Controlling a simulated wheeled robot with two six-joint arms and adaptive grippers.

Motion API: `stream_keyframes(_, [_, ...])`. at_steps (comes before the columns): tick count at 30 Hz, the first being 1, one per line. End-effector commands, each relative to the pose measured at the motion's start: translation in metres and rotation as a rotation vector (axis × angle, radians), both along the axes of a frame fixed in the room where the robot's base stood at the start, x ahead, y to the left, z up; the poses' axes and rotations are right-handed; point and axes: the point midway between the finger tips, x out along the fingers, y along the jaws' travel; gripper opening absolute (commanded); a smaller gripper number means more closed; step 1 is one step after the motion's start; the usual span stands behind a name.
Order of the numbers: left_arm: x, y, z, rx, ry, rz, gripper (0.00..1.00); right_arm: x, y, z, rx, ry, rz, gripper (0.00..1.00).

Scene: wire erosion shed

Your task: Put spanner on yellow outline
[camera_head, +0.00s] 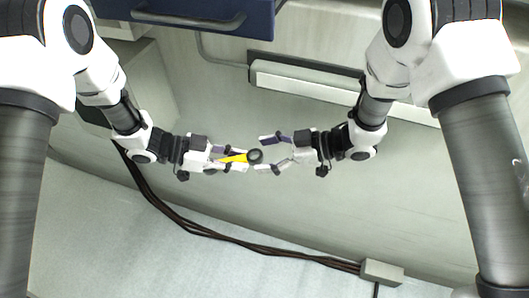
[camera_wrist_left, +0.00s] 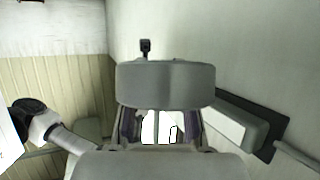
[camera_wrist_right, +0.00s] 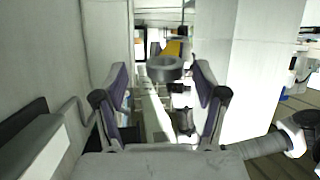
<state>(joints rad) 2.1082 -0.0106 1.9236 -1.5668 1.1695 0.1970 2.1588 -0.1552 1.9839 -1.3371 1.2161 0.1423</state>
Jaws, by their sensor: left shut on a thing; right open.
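The spanner (camera_head: 233,158) has a yellow shaft and a dark ring end. My left gripper (camera_head: 238,159) is shut on its shaft, and the ring end sticks out to the right. My right gripper (camera_head: 266,153) is open, facing the left one, with its fingertips close to the ring. In the right wrist view the grey ring (camera_wrist_right: 165,68) appears between and beyond the open fingers (camera_wrist_right: 163,88), with yellow behind it. I cannot tell whether they touch. In the left wrist view a large grey shape blocks the sight of the spanner. I see no yellow outline.
A blue drawer front (camera_head: 190,12) with a handle is at the top. A pale long block on a dark backing (camera_head: 320,80) lies behind the grippers. Dark cables (camera_head: 220,236) run along the floor to a small grey box (camera_head: 382,272).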

Motion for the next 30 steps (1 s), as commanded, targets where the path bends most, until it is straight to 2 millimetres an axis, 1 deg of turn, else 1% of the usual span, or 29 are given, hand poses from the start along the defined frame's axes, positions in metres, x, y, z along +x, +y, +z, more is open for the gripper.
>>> stream_keyframes(3, [0.0002,0.0000,0.0004,-0.001,0.000,0.000,0.00,0.0006,0.0072,-0.0032,0.000,0.000,0.001,0.71])
stream_keyframes(10, [0.0001,-0.0001,0.0004,-0.001,0.000,0.000,0.00,0.0011,0.0079,-0.0032,0.001,0.001,0.000,0.71])
stream_keyframes(11, [0.0001,-0.0001,0.0004,-0.001,0.000,0.000,0.00,0.0011,0.0078,-0.0032,0.001,0.001,0.000,0.64])
stream_keyframes(12, [0.0001,-0.0001,0.0004,-0.001,0.000,0.000,0.00,0.0010,0.0078,-0.0032,0.001,0.001,0.000,0.50])
stream_keyframes(14, [0.0001,0.0000,0.0003,0.000,-0.001,0.000,0.00,0.0010,0.0077,-0.0032,0.001,0.001,0.000,0.29])
stream_keyframes(15, [0.0000,0.0000,0.0003,0.000,0.000,0.000,0.00,0.0012,0.0077,-0.0030,0.001,0.000,-0.001,0.15])
stream_keyframes(16, [-0.0002,-0.0001,0.0003,-0.001,0.000,-0.001,0.00,0.0014,0.0077,-0.0030,0.001,0.000,-0.001,0.04])
stream_keyframes(17, [-0.0004,-0.0001,0.0003,-0.001,0.000,-0.001,0.00,0.0016,0.0076,-0.0030,0.001,0.000,-0.001,0.00])
stream_keyframes(19, [-0.0009,-0.0003,0.0002,-0.001,0.001,-0.003,0.00,0.0020,0.0075,-0.0030,0.001,-0.001,-0.003,0.00])
stream_keyframes(20, [-0.0012,-0.0003,0.0003,-0.001,0.001,-0.004,0.34,0.0024,0.0076,-0.0024,0.002,-0.002,-0.004,0.00])
stream_keyframes(21, [-0.0013,-0.0003,0.0003,-0.001,0.001,-0.004,0.48,0.0025,0.0074,-0.0025,0.001,-0.002,-0.004,0.00])
stream_keyframes(22, [-0.0013,-0.0003,0.0003,-0.001,0.001,-0.004,0.56,0.0025,0.0074,-0.0025,0.001,-0.002,-0.004,0.00])
stream_keyframes(30, [-0.0004,0.0002,0.0003,-0.001,0.000,-0.001,0.56,0.0017,0.0075,-0.0026,0.002,0.000,-0.002,0.00])
